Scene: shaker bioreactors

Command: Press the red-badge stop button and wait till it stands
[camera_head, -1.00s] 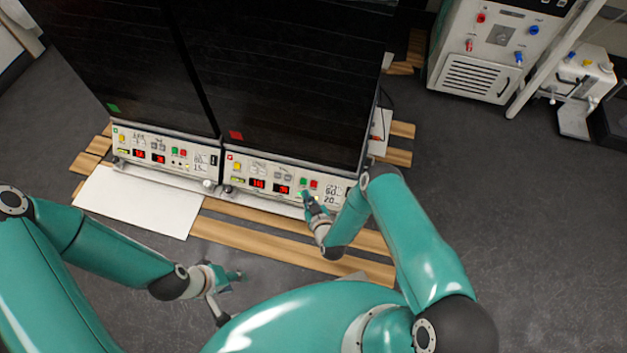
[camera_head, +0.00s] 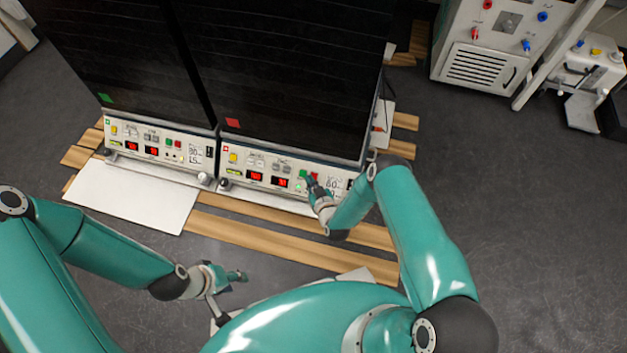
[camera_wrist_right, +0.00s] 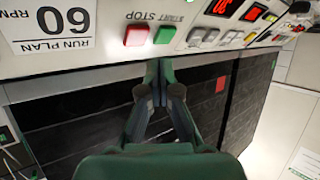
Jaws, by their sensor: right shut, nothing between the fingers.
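The red-badge shaker is the right-hand dark unit, with a red square badge (camera_head: 232,123) on its front. Its control panel (camera_head: 227,171) has a green button (camera_head: 303,174) and a red stop button (camera_head: 314,176), partly covered by my right gripper in the head view. In the right wrist view, the red stop button (camera_wrist_right: 136,36) and green start button (camera_wrist_right: 165,34) appear upside down. My right gripper (camera_wrist_right: 160,68) is shut and empty, its tips at the panel's edge near the buttons; contact is unclear. My left gripper (camera_head: 238,276) hangs away from the panel, its jaws unclear.
A similar shaker with a green badge (camera_head: 105,98) stands directly to the left. A white board (camera_head: 135,195) and wooden slats (camera_head: 290,240) lie in front. A white machine (camera_head: 480,70) stands at the far right.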

